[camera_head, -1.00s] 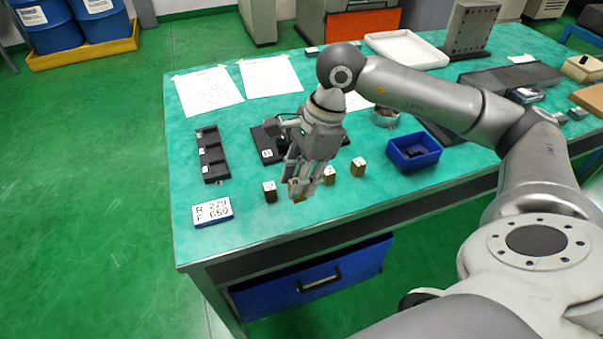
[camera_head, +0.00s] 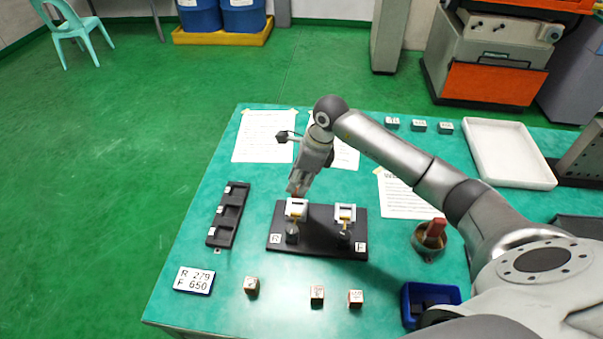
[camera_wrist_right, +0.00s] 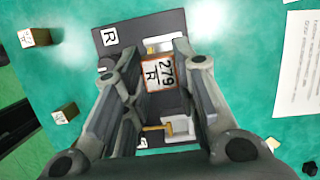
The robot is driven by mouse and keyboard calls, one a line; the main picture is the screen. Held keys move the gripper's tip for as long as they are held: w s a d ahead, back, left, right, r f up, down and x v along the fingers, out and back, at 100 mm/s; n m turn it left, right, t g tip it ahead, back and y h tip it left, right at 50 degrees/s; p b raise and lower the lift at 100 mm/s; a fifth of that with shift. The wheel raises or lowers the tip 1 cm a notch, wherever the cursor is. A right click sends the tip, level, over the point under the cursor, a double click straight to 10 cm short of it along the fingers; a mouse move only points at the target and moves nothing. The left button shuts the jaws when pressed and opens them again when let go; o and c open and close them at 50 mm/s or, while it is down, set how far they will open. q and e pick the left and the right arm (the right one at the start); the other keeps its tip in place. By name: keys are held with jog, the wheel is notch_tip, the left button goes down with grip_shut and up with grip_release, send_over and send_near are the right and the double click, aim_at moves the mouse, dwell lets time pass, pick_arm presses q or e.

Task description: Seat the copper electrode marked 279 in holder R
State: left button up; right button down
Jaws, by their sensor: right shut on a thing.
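My right gripper (camera_head: 298,190) is shut on the copper electrode marked 279 (camera_wrist_right: 158,72), whose label with 279 over R faces the wrist camera. The gripper hangs above the black fixture plate (camera_head: 320,250), over the left side. Holder R (camera_head: 296,209) is the white holder by the R label, almost directly under the fingers. In the wrist view, holder R (camera_wrist_right: 166,42) shows only partly beside the electrode. Holder F (camera_head: 345,213) stands to its right on the plate. I cannot tell the gap between electrode and holder. My left gripper is not in view.
Several small blocks (camera_head: 317,295) stand along the front of the table. A sign (camera_head: 194,280) reads R 279, F 650. A black compartment tray (camera_head: 237,203) lies left of the plate. A blue bin (camera_head: 408,309) and a bowl (camera_head: 422,241) stand to the right.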

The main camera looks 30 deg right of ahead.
jog(key=shift+w, duration=0.15)
jog(key=shift+w+a, duration=0.1)
jog(key=shift+a+f, duration=0.1)
jog(key=shift+f, duration=0.35)
jog(key=shift+f+b, duration=1.55)
jog(key=shift+f, duration=0.7)
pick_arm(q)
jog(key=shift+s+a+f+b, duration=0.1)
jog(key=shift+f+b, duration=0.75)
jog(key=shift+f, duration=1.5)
pick_arm(e)
jog(key=shift+f, duration=0.95)
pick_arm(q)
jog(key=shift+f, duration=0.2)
pick_arm(e)
jog(key=shift+f, duration=0.15)
jog(key=c, duration=1.1)
grip_release()
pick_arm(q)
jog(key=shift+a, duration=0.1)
